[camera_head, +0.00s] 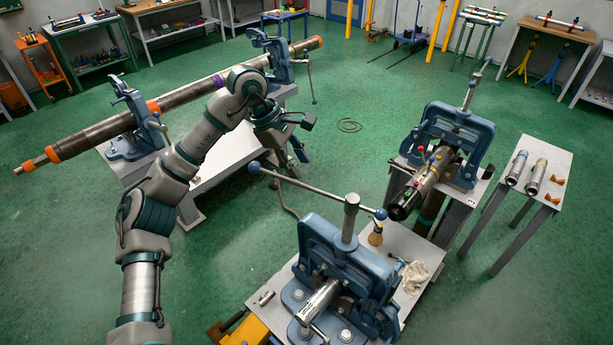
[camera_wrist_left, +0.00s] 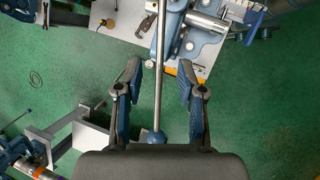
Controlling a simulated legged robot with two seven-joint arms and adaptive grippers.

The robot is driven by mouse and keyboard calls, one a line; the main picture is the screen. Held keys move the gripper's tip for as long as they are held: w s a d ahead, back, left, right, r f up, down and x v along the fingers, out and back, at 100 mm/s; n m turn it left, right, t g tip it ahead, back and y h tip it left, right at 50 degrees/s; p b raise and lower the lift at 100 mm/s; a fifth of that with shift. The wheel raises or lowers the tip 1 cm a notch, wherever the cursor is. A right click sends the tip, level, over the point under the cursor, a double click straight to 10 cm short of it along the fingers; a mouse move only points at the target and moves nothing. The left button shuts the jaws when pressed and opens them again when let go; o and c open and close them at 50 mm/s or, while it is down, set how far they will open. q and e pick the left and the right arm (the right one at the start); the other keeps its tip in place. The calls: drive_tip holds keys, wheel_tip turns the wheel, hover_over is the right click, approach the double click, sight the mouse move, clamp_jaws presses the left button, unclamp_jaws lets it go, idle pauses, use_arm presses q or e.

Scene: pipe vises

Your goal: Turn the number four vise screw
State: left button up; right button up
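The nearest blue vise (camera_head: 345,262) stands on a light bench and grips a short silver pipe (camera_head: 318,302). Its upright screw (camera_head: 350,222) carries a long steel handle bar (camera_head: 315,189) with ball ends. I cannot read a number on any vise. My left gripper (camera_head: 292,135) hangs beyond the bar's left end in the head view. In the left wrist view the left gripper (camera_wrist_left: 160,66) is open, and the bar (camera_wrist_left: 158,95) runs between its fingers, its ball end (camera_wrist_left: 156,137) near the palm. No finger visibly touches it. My right gripper is out of view.
Another blue vise (camera_head: 458,140) holds a dark pipe (camera_head: 425,185) at right. Two vises at left hold a long pipe (camera_head: 190,95). A side table (camera_head: 535,150) stands at far right. Green floor between is open.

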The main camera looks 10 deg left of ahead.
use_arm(q)
drive_tip(key=shift+v, duration=2.4)
drive_tip(key=s+d+r+t+y+b, duration=0.1)
drive_tip(key=s+d+r+y+b, duration=0.1)
drive_tip(key=d+r+y, duration=0.3)
drive_tip(key=b, duration=0.1)
approach(307, 185)
drive_tip(key=shift+h, duration=0.4)
drive_tip(key=f, duration=0.2)
drive_tip(key=w+f, duration=0.1)
drive_tip(key=f, duration=0.4)
drive_tip(key=shift+w+a+f, duration=0.1)
drive_tip(key=shift+w+f, duration=0.1)
drive_tip(key=shift+f, duration=0.15)
drive_tip(key=shift+w+d+f, duration=0.1)
drive_tip(key=shift+d+f, duration=0.25)
drive_tip(key=shift+a, duration=0.35)
clamp_jaws()
